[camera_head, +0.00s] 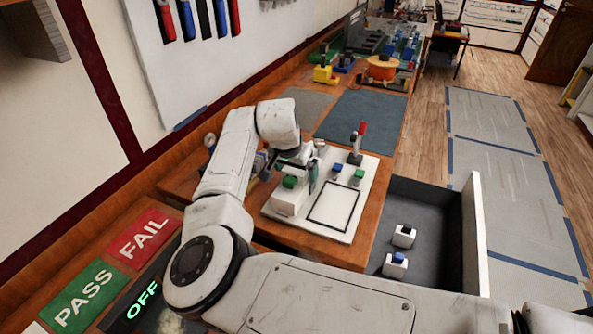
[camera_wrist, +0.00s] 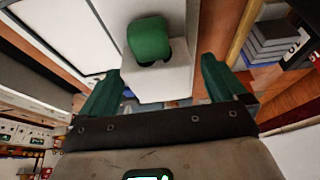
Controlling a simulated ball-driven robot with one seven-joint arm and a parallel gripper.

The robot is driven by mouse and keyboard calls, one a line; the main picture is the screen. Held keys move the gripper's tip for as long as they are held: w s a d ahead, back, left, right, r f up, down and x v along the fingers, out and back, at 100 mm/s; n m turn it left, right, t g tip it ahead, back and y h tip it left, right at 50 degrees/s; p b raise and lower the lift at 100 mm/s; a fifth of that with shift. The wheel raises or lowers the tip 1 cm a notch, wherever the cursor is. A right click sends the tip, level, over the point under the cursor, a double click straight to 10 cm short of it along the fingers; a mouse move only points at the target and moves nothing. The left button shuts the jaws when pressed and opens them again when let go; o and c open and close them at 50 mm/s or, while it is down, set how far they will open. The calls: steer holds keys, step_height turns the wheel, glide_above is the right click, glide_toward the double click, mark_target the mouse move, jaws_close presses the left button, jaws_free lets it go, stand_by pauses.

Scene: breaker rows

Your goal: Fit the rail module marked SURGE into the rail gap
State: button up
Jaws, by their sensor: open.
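My gripper (camera_head: 292,168) is above the left part of a white board (camera_head: 311,229). In the wrist view its dark green fingers (camera_wrist: 163,80) are open on either side of a white block with a green knob (camera_wrist: 149,40); I cannot tell whether they touch it. This block also shows in the head view (camera_head: 289,182). Two loose white modules lie in a grey open drawer (camera_head: 430,205), one with a dark top (camera_head: 404,236) and one with a blue top (camera_head: 395,265). No SURGE marking is readable, and I cannot make out the rail gap.
The white board also carries a blue knob (camera_head: 337,168), a green knob (camera_head: 358,177), a red-handled lever (camera_head: 360,131) and a black-outlined rectangle (camera_head: 334,207). A dark mat (camera_head: 362,118) lies behind it. Green PASS (camera_head: 83,295) and red FAIL (camera_head: 143,238) panels are at left.

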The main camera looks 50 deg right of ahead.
steer(key=shift+c, duration=0.4)
steer(key=c, duration=1.1)
steer(key=shift+c, duration=0.2)
steer(key=shift+r, duration=0.2)
